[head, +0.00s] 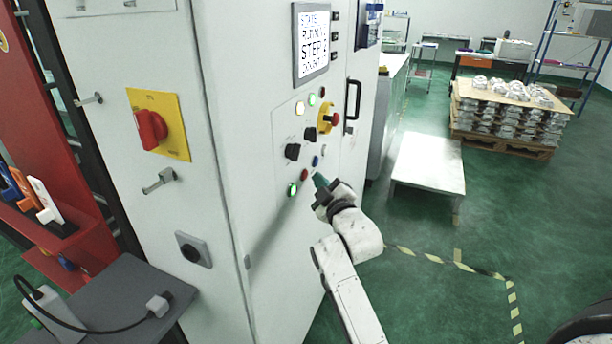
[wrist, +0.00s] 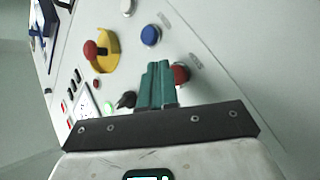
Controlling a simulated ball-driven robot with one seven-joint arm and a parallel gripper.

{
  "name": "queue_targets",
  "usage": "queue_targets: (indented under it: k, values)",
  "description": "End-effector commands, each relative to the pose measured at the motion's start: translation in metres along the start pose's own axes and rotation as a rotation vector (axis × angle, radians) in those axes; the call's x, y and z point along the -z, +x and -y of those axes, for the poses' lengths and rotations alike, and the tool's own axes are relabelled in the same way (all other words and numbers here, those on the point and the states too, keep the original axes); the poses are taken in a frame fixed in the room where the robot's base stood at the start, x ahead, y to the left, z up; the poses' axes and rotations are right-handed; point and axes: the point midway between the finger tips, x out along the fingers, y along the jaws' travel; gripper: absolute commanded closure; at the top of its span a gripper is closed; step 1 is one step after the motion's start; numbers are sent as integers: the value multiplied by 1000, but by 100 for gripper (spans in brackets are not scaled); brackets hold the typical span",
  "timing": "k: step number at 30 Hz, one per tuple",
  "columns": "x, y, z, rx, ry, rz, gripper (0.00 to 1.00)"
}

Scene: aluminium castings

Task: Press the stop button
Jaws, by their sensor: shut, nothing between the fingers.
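On the panel of the white cabinet, a red push button (head: 304,174) sits in a slanting line between a green-lit button (head: 292,189) and a blue button (head: 315,161). My gripper (head: 318,179) is shut and empty, its green fingers just right of the red button. In the wrist view the shut fingertips (wrist: 160,65) partly overlap the left edge of the red button (wrist: 181,74), below the blue button (wrist: 150,35). I cannot tell whether they touch the panel. A larger red mushroom button on a yellow base (head: 326,117) is higher up. Button labels are unreadable.
Black knobs (head: 292,151) protrude near the buttons, with a screen (head: 312,42) above. A red rotary switch on a yellow plate (head: 152,130) is on the cabinet's left face. A low metal table (head: 428,165) and a pallet of castings (head: 505,112) stand right. Green floor between is clear.

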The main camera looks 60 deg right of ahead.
Motion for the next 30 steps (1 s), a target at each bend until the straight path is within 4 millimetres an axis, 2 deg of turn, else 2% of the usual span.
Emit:
queue_targets:
  k: [30]
  values:
    - [4, 6, 4, 0, 0, 0, 100]
